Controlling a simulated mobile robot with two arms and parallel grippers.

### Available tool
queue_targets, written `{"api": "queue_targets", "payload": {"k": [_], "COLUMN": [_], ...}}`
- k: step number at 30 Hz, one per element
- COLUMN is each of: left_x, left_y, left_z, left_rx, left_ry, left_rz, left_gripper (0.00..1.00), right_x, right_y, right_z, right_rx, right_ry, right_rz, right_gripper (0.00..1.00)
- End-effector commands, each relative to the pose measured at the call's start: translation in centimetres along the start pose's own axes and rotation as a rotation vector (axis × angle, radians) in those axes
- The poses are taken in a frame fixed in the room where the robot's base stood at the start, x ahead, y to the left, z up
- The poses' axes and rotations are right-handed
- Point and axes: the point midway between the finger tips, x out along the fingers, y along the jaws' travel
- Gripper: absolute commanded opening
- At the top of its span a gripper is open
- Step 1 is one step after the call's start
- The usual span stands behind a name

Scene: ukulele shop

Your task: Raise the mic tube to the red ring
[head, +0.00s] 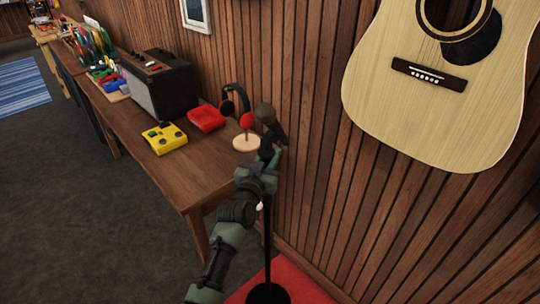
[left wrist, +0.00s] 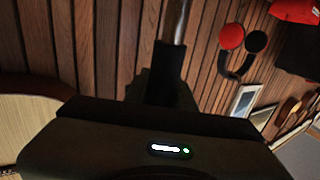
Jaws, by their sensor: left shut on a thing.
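A microphone stand rises beside the table against the slatted wall. Its dark pole (head: 267,235) runs down to a round black base (head: 268,293), and a microphone (head: 265,113) sits at the top. My left gripper (head: 269,158) is shut on the mic tube just below the microphone. In the left wrist view, the silver mic tube (left wrist: 176,20) runs into a black sleeve (left wrist: 169,62), and the gripper body hides what lies lower. I cannot make out a red ring in either view. My right gripper is not in view.
The wooden table (head: 185,180) holds a yellow pedal (head: 165,138), a red box (head: 206,118), headphones (head: 230,98) on a round-based stand and an amplifier (head: 158,85). A guitar (head: 425,105) hangs at right. A red mat (head: 295,285) lies under the stand.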

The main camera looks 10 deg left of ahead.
Motion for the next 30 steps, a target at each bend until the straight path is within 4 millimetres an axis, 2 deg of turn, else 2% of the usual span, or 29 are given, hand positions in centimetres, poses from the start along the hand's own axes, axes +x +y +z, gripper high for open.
{"api": "queue_targets", "payload": {"k": [20, 23, 30], "left_x": [0.0, 0.0, 0.0], "left_y": [0.0, 0.0, 0.0], "left_z": [-0.3, -1.5, -6.5], "left_rx": [0.002, 0.002, 0.002], "left_ry": [-0.001, 0.0, 0.002], "left_rz": [0.0, 0.0, 0.0], "left_gripper": [0.0, 0.0, 0.0], "right_x": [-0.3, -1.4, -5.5], "right_y": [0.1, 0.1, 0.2], "right_z": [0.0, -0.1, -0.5], "right_rx": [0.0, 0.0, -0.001], "right_ry": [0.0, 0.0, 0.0], "right_rz": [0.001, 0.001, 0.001], "right_gripper": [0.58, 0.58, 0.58]}}
